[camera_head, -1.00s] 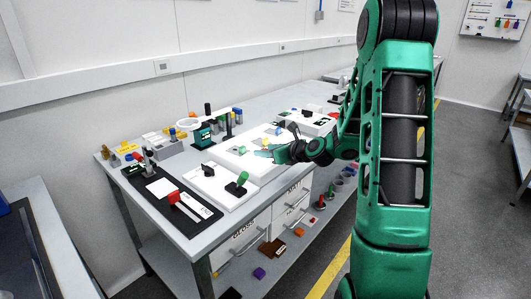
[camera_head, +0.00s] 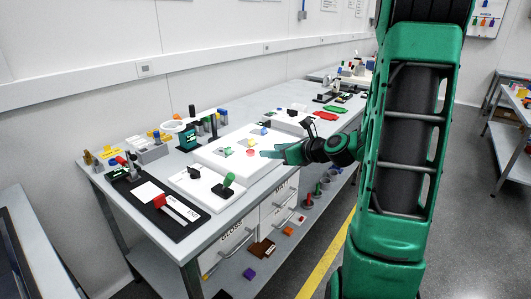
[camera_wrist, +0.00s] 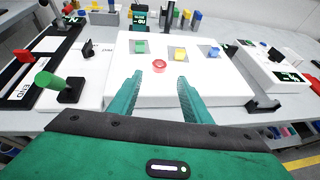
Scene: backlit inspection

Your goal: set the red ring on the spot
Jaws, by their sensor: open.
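The red ring (camera_wrist: 159,65) lies on a white panel (camera_wrist: 150,90), near the panel's front half. It also shows as a small red disc in the head view (camera_head: 251,153). My gripper (camera_wrist: 159,79) is open, its two green fingers apart and empty. The ring is just beyond the fingertips, between their lines. In the head view my gripper (camera_head: 268,154) reaches in from the right, low over the panel. I cannot tell which mark is the spot.
A green-knobbed stand (camera_wrist: 66,88) is at left, another white panel (camera_wrist: 268,66) at right.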

